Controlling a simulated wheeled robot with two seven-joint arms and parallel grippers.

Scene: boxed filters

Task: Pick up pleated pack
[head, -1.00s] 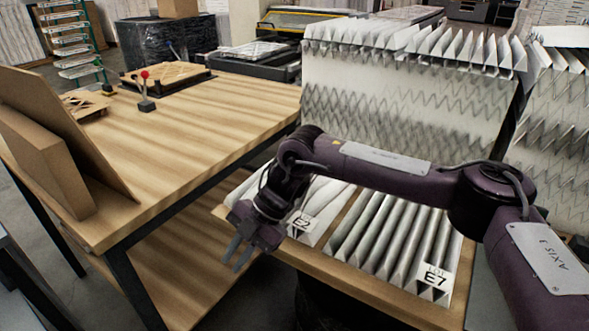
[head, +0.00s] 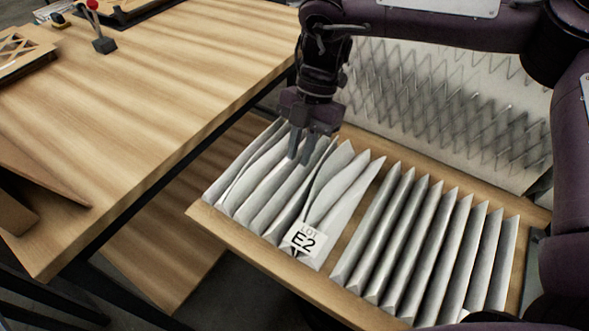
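Two grey-white pleated packs lie side by side on a wooden board. The left pack (head: 266,193), tagged LOT E2 (head: 304,240), has uneven, bent pleats that splay apart toward its right side. My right gripper (head: 299,160) points down over the far part of the E2 pack. Its two fingers are apart, with a narrow gap between them. The fingertips overlap the pleats in the view; I cannot tell whether they touch. My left gripper is not in view.
The wooden board (head: 240,236) has a bare front edge. A wooden table (head: 150,110) stands to the left with clear room; a red-knobbed lever (head: 103,43) is at its far side.

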